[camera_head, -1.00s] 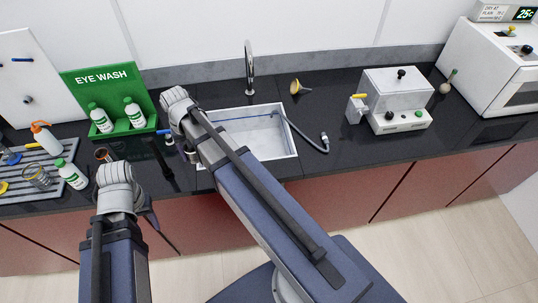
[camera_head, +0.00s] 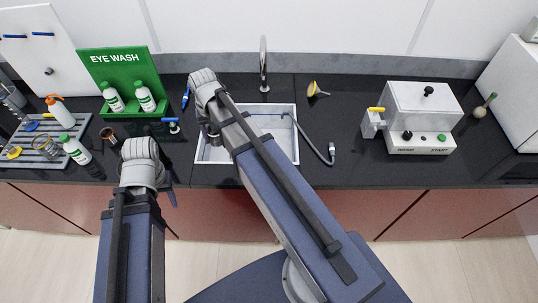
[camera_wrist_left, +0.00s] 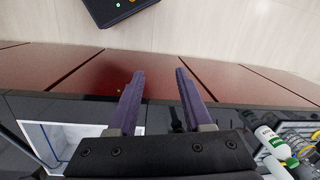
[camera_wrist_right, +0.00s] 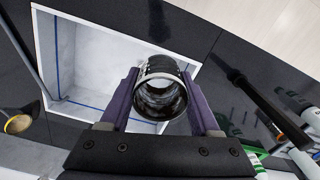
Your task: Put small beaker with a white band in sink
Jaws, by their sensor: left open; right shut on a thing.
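The small beaker (camera_wrist_right: 160,98) is in my right gripper (camera_wrist_right: 161,92), which is shut around it. In the right wrist view its open mouth faces the camera and a pale band shows near its upper edge. The sink (camera_head: 292,150) is a white rectangular basin; it also shows in the right wrist view (camera_wrist_right: 85,60), behind the beaker. In the head view the right gripper (camera_head: 213,132) hangs at the sink's left side; the beaker is largely hidden there, and its height over the basin cannot be told. My left gripper (camera_wrist_left: 160,74) is open and empty near the counter's front edge.
A tap (camera_head: 263,65) stands behind the sink, and a hose (camera_head: 318,150) lies over its right side. The green eye wash stand (camera_head: 118,70), a striped rack (camera_head: 40,150) and bottles are left. A white machine (camera_head: 420,115) stands right. Dark counter right of the sink is mostly clear.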

